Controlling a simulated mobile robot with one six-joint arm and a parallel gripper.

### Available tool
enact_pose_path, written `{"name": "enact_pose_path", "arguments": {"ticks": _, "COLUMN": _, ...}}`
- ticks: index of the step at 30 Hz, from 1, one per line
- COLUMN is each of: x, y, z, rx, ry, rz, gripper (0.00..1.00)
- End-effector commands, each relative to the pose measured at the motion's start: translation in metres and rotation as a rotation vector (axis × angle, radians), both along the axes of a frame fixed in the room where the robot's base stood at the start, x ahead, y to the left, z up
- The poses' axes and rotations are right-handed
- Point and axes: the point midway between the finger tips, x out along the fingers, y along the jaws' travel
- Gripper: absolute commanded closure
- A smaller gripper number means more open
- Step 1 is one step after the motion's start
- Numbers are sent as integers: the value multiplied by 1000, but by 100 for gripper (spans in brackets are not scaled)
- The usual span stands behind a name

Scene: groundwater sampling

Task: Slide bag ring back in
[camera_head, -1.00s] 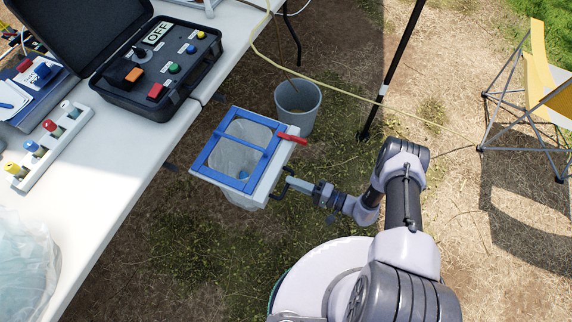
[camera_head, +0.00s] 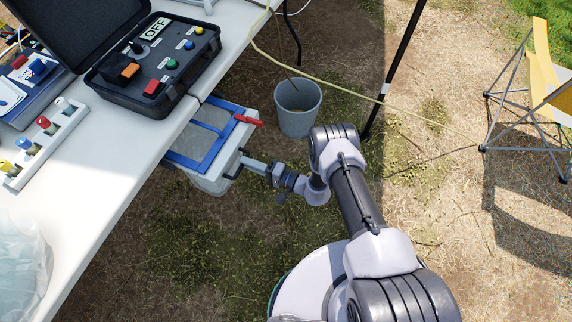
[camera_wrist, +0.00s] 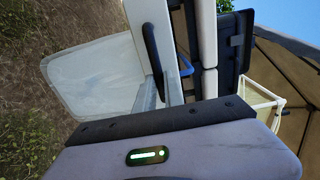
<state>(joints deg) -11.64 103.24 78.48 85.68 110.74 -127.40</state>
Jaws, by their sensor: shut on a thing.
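The bag ring (camera_head: 213,128) is a white sliding frame with a blue rim and a red lever (camera_head: 247,120) at its back right corner. It sits at the table's edge, its left part hidden under the tabletop. A pale translucent bag (camera_head: 208,182) hangs below it, and the bag also shows in the wrist view (camera_wrist: 95,80). My gripper (camera_head: 243,163) is shut on the dark handle (camera_head: 236,171) at the ring's right side.
The white table (camera_head: 105,190) carries an open black control case (camera_head: 150,65) reading OFF and a rack of coloured-cap vials (camera_head: 40,143). A grey bucket (camera_head: 298,108) stands on the grass behind the ring. A black pole (camera_head: 391,80) and a yellow camp chair (camera_head: 540,90) are to the right.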

Motion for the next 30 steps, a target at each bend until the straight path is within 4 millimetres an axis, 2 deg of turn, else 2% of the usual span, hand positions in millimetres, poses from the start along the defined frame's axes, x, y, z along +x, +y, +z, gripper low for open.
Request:
{"name": "enact_pose_path", "arguments": {"ticks": 3, "x": 6, "y": 18, "z": 0, "rx": 0, "ry": -2, "rz": 3, "gripper": 100}}
{"name": "enact_pose_path", "arguments": {"ticks": 6, "x": 9, "y": 26, "z": 1, "rx": 2, "ry": -2, "rz": 1, "gripper": 100}}
{"name": "enact_pose_path", "arguments": {"ticks": 16, "x": 12, "y": 31, "z": 0, "rx": 1, "ry": -1, "rz": 0, "gripper": 100}}
{"name": "enact_pose_path", "arguments": {"ticks": 30, "x": 37, "y": 103, "z": 0, "rx": 1, "ry": -4, "rz": 1, "gripper": 100}}
